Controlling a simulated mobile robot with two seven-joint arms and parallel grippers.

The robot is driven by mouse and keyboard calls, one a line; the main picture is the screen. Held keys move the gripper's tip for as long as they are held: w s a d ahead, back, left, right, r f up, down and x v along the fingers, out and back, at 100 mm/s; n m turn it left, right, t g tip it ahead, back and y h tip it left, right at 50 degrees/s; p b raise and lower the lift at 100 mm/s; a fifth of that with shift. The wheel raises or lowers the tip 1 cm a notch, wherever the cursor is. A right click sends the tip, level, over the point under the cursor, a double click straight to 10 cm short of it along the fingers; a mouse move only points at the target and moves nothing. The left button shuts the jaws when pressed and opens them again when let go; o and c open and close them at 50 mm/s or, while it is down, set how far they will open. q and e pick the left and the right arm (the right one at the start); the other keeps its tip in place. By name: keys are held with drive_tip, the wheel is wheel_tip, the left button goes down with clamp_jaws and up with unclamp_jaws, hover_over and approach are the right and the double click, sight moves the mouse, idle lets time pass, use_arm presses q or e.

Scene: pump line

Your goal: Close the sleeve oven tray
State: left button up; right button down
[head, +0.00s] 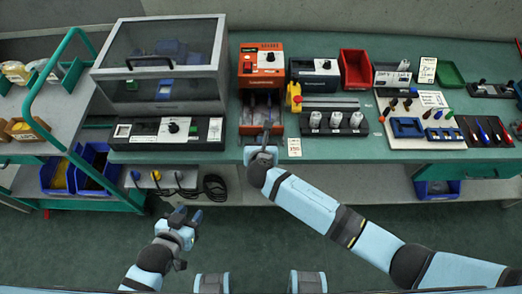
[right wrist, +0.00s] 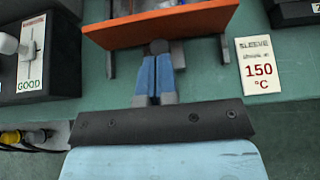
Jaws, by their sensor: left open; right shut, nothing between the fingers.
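The sleeve oven (head: 261,62) is an orange box at the back of the bench in the head view. Its orange tray (head: 248,128) is pulled out below it toward me. In the right wrist view the tray's orange front (right wrist: 205,22) crosses the top of the picture. My right gripper (head: 267,128) is shut and empty at the middle of the tray front. In the right wrist view its fingertips (right wrist: 159,52) meet a dark round knob at the panel; I cannot tell if they touch. My left gripper (head: 184,216) is open, low over the floor in front of the bench.
A "SLEEVE 150 °C" card (right wrist: 260,66) lies right of the tray. A black panel with a "GOOD" label (right wrist: 35,60) is to its left. A clear-lidded case (head: 165,60) stands left of the oven, and a yellow-red device (head: 295,96) stands close right of the tray.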

sight(261, 113)
drive_tip(key=w+b, duration=0.1)
drive_tip(key=w, duration=1.3)
drive_tip(key=shift+w+f, duration=0.1)
drive_tip(key=shift+w, duration=0.1)
drive_tip(key=shift+w+r, duration=0.2)
drive_tip(key=shift+r, duration=0.1)
drive_tip(key=shift+d+r, duration=0.1)
